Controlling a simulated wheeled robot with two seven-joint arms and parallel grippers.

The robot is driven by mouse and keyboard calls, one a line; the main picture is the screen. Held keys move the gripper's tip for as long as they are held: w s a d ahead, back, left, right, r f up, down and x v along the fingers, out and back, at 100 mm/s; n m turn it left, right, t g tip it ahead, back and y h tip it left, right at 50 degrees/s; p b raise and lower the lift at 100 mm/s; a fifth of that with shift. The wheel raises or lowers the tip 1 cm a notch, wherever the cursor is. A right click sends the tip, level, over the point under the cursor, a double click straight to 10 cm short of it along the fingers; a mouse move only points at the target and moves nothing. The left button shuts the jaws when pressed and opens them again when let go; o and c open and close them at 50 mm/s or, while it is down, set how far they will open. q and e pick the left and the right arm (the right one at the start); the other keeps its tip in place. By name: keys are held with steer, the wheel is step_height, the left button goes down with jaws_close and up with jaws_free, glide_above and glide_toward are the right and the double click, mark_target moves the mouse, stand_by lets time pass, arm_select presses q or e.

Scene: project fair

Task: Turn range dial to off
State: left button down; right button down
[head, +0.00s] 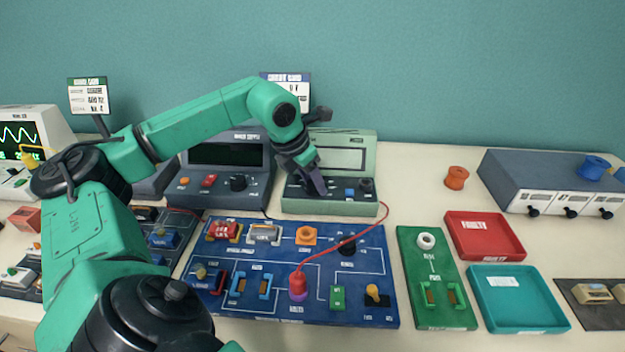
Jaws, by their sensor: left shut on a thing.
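A pale green bench meter (343,137) with a blank grey screen stands at the back middle of the table. My left gripper (319,190) reaches down from above onto the left part of its dark front panel. Its purple-grey fingers are shut on the range dial, which they hide, so I cannot read the dial's setting. A blue button (350,193) and a black round knob (366,185) show to the right of the fingers on the same panel. My right gripper is not in view.
A dark power supply (238,155) stands just left of the meter. A blue circuit board (345,262) with a red lead (345,245) lies in front. A green board (429,243), red tray (484,258) and teal tray (519,325) lie right. Bare table shows right of the meter.

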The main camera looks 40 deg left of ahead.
arm_select(q)
steer(key=shift+c, duration=1.7)
jaws_free()
steer(key=shift+r, duration=0.1)
steer(key=v, duration=1.4)
steer(key=shift+r+p, duration=0.2)
steer(key=shift+p, duration=0.2)
steer(key=shift+s+f, duration=0.1)
steer(key=shift+s, duration=0.1)
